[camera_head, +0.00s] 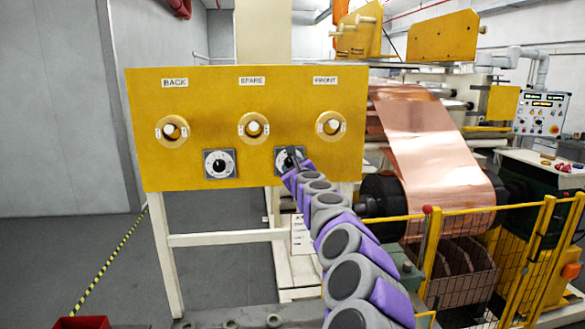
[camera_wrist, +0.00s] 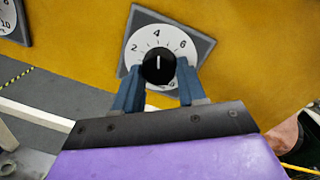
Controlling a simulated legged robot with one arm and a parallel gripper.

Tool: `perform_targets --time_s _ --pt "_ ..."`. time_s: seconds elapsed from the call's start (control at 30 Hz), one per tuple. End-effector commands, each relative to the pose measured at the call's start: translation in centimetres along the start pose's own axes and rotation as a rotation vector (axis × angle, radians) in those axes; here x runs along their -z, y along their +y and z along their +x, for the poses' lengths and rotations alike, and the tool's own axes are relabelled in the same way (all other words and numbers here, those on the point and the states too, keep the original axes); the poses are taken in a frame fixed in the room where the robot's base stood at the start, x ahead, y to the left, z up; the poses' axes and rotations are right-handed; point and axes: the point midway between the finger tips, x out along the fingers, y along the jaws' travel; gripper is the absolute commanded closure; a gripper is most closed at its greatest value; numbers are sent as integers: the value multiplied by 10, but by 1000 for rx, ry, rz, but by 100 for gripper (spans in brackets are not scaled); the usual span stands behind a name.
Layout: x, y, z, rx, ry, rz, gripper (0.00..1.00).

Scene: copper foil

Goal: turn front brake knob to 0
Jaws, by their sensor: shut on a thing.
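The front brake knob is a black round knob (camera_wrist: 158,64) on a white numbered dial (camera_wrist: 142,48) with a grey square plate. Its white mark points up in the wrist view, close to the 4. The 2, 4 and 6 are readable; the lower part of the dial is partly hidden by my fingers. My gripper (camera_wrist: 158,81) is shut on this knob, one blue-grey finger on each side. In the head view, the dial (camera_head: 282,165) is the right one on the yellow panel (camera_head: 205,100), largely covered by my gripper (camera_head: 294,158).
A second dial (camera_head: 219,164) is to the left on the panel. Above are round fittings labelled BACK (camera_head: 171,130), SPARE (camera_head: 253,127) and FRONT (camera_head: 331,125). A copper foil roll (camera_head: 435,150) and a yellow mesh fence (camera_head: 470,265) stand on the right. Open floor (camera_head: 60,240) lies left.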

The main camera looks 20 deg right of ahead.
Motion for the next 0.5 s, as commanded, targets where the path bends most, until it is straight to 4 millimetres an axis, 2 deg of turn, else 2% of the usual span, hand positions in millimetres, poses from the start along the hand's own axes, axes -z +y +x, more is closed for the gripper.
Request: perform_targets --time_s 0.27,0.5 --pt "0 1 0 -3 3 -29 90" --pt "0 1 0 -10 12 -155 90"
